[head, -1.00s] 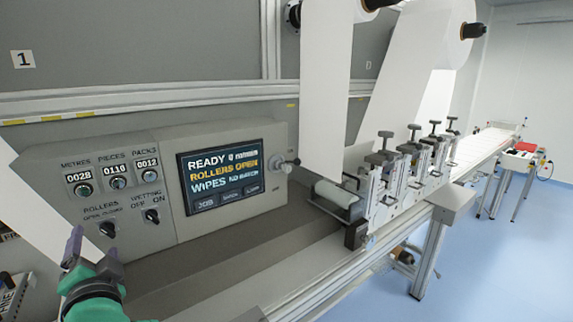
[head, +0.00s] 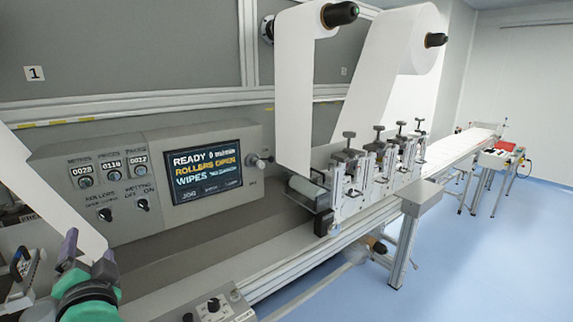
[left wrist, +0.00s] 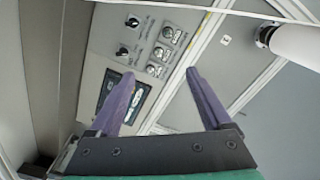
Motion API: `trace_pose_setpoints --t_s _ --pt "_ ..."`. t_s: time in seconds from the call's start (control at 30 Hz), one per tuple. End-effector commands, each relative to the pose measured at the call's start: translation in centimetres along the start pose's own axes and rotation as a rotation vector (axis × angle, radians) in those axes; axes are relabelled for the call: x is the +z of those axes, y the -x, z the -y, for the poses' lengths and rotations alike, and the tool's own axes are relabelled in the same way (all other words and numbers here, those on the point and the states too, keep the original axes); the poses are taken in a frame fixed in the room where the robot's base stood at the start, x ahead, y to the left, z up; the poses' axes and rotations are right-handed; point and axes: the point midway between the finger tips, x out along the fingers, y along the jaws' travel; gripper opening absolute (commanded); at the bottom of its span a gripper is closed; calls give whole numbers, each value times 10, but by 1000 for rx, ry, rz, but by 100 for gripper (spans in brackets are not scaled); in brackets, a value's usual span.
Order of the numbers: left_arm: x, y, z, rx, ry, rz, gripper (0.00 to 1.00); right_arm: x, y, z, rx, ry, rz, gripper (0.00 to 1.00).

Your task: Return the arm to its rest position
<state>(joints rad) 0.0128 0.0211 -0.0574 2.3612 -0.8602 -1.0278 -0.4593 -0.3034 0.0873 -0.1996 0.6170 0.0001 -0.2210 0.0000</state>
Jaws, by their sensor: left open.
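My left gripper (head: 88,254) is at the lower left of the head view, in front of the control panel and below its knobs. Its two purple fingers are apart with nothing between them; they also show spread in the left wrist view (left wrist: 160,82). The grey control panel (head: 235,140) stands behind it and apart from it, with counters, knobs and a screen (head: 203,170) reading "READY" and "ROLLERS OPEN". In the left wrist view the panel (left wrist: 180,22) lies beyond the fingers. My right gripper is in neither view.
White web hangs from a roll (head: 425,30) at the top. A row of clamps (head: 380,160) stands along the machine bed, and a conveyor (head: 460,145) runs to the far right. A lower knob box (head: 215,300) is at the bottom. The blue floor at right is open.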

Motion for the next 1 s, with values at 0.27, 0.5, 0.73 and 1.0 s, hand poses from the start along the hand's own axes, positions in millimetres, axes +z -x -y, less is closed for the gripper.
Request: trace_pose_setpoints --t_s 0.27,0.5,0.73,1.0 --pt "22 4 -49 170 69 49 82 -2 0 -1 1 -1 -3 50" --pt "54 22 -116 405 156 142 82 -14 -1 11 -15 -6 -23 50" --pt "97 68 -193 700 247 308 82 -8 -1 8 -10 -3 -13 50" --pt "151 164 -269 1067 319 593 82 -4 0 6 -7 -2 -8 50"
